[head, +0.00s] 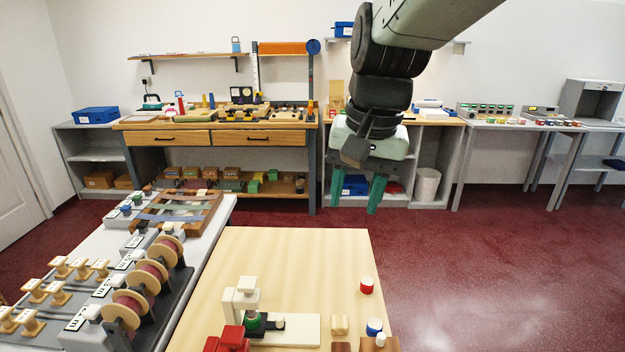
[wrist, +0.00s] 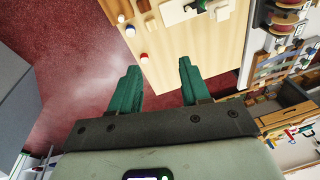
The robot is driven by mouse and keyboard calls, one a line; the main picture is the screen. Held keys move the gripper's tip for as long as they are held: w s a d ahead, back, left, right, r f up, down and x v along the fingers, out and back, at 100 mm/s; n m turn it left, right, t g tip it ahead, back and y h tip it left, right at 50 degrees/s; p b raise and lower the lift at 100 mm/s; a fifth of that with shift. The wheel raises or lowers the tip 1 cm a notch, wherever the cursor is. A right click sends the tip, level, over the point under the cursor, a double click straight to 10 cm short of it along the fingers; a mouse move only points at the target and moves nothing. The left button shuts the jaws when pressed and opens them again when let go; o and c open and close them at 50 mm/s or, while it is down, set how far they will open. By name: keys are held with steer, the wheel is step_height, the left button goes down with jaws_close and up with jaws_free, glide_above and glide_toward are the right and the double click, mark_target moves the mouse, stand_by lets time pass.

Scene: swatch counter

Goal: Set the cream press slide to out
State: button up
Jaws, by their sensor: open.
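The cream press (head: 243,285) stands near the front of the pale wooden table (head: 300,250) in the head view. It has an upright post, a head over a green round piece (head: 257,323), and a long cream base (head: 300,331) reaching right. A dark part with a small pale knob (head: 278,322) lies on the base beside the green piece; I cannot tell how far the slide is out. In the wrist view the press (wrist: 178,12) shows only partly at the top edge. My gripper (head: 355,197) is open and empty, high above the table's far edge; its green fingers (wrist: 158,70) point toward the table.
A red block (head: 227,341) stands left of the press. A red-and-white round piece (head: 367,285), a blue-and-white one (head: 374,327) and a tan block (head: 340,325) lie to the right. A side table with reels (head: 146,277) is at left. The table's far half is clear.

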steer(key=w+a+f+g, duration=0.2)
steer(key=w+a+f, duration=0.1)
steer(key=w+f, duration=0.25)
steer(key=m+g, duration=0.4)
glide_above(280, 317)
steer(key=w+d, duration=0.2)
steer(key=w, duration=0.2)
step_height(280, 317, down, 24)
steer(key=shift+y, duration=0.4)
steer(key=x, duration=1)
steer(key=shift+a+f, duration=0.1)
steer(key=shift+f, duration=0.25)
jaws_close()
